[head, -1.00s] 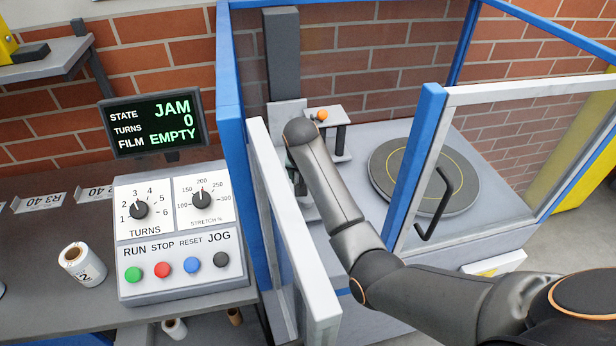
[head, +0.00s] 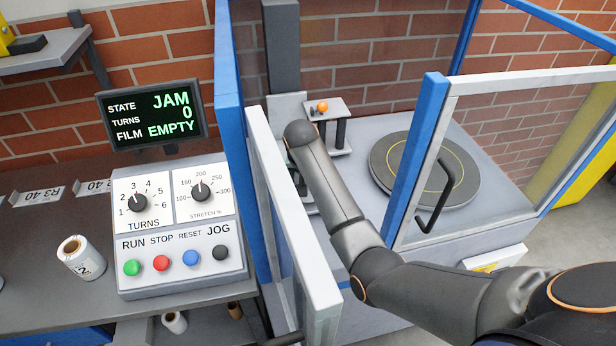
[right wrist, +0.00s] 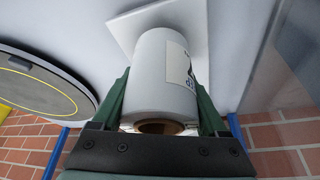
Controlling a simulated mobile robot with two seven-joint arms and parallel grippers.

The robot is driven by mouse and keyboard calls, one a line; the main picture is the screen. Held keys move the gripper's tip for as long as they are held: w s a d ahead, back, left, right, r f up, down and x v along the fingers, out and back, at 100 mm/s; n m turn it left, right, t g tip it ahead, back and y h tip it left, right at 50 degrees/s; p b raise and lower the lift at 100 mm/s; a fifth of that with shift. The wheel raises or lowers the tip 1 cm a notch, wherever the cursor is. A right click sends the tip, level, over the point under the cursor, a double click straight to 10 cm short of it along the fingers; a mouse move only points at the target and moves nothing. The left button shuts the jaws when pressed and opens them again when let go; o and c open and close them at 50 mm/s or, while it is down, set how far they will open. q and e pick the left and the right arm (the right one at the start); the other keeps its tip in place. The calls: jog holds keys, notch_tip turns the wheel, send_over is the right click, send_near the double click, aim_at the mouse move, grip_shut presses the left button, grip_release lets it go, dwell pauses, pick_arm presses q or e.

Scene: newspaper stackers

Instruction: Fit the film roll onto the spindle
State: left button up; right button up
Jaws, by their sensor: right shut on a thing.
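The white film roll (right wrist: 160,70) with a printed label is in the right wrist view, its brown core showing at the near end. My right gripper (right wrist: 165,95) is shut on it, with a green finger on each side. The roll's far end is at or close to a pale square plate (right wrist: 197,25); I cannot tell whether they touch. The spindle cannot be made out in either view. In the head view my right arm reaches into the enclosure and hides the roll and gripper. My left gripper is not in view.
A blue-framed enclosure (head: 230,100) with open clear doors surrounds the arm. A round turntable (head: 420,170) and a small shelf with an orange knob (head: 322,107) are inside. The control panel (head: 180,230) and a screen (head: 152,116) reading JAM, FILM EMPTY stand left. Another roll (head: 80,258) is on the bench.

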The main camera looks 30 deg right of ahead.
jog(key=shift+f, duration=0.75)
jog(key=o, duration=1.5)
jog(key=shift+o, duration=0.2)
jog(key=v, duration=1.2)
jog(key=shift+r, duration=0.25)
jog(key=shift+a, duration=0.1)
